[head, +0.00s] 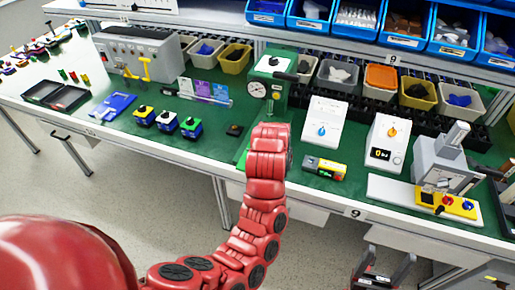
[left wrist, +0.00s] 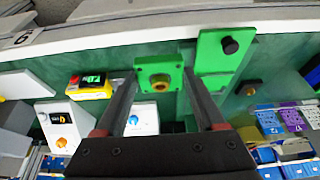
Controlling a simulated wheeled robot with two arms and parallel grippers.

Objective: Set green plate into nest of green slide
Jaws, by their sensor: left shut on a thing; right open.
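The green plate (left wrist: 159,73), a small square piece with a yellowish ring at its centre, is between the fingertips of my left gripper (left wrist: 160,76) in the left wrist view. The gripper is shut on it. The green slide (left wrist: 220,58), with a black knob, lies beside the plate, to its right in that view and partly behind a finger. In the head view only a sliver of the slide (head: 242,157) shows; my red left wrist hides the plate and fingers. My right gripper (head: 391,264) is open and empty at the lower right, below the bench edge.
A green gauge stand (head: 270,75) with a lever rises behind my left wrist. A yellow-and-black device (head: 324,168) and white boxes (head: 323,122) stand to the right. Small switch blocks (head: 167,121) stand left. Bins line the back.

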